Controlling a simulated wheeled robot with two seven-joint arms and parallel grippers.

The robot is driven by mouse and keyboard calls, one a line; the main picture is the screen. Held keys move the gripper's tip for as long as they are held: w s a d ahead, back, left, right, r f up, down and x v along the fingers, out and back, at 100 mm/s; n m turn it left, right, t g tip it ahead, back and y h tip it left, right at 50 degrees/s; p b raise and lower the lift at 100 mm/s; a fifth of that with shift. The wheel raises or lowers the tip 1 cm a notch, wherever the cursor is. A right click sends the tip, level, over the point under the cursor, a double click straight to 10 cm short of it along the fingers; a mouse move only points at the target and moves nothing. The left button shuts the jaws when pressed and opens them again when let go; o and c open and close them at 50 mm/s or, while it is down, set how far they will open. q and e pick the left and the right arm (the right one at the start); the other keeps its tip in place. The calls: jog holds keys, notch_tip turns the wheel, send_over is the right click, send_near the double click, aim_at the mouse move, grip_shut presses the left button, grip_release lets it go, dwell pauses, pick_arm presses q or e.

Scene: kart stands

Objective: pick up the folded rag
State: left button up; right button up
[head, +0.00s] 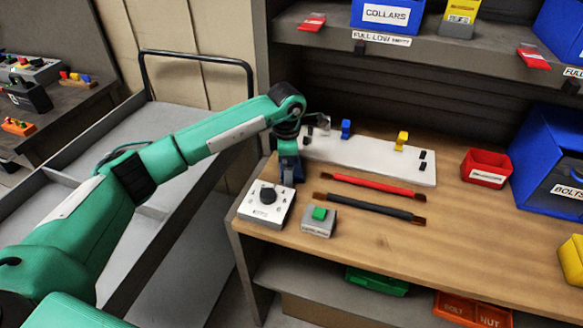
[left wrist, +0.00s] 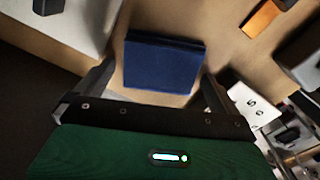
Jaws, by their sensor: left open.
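The folded rag (left wrist: 163,65) is a dark blue, flat rectangle on the wooden bench, in the left wrist view. My left gripper (left wrist: 158,82) is open, with one finger on each side of the rag's near part. I cannot tell whether the fingers touch it. In the head view my left gripper (head: 290,172) points down at the bench's left end, between the white panel and the knob box. There the gripper mostly or wholly hides the rag. My right gripper is not in view.
A knob box (head: 264,205) and a green-button box (head: 318,223) stand close in front of my left gripper. The white panel (head: 372,157) with pegs lies behind.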

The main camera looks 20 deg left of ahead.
pick_arm(q)
jog(key=c, duration=1.1)
jog(key=shift+r, duration=0.1)
notch_tip(320, 180, up, 10)
jog(key=shift+b, duration=0.85)
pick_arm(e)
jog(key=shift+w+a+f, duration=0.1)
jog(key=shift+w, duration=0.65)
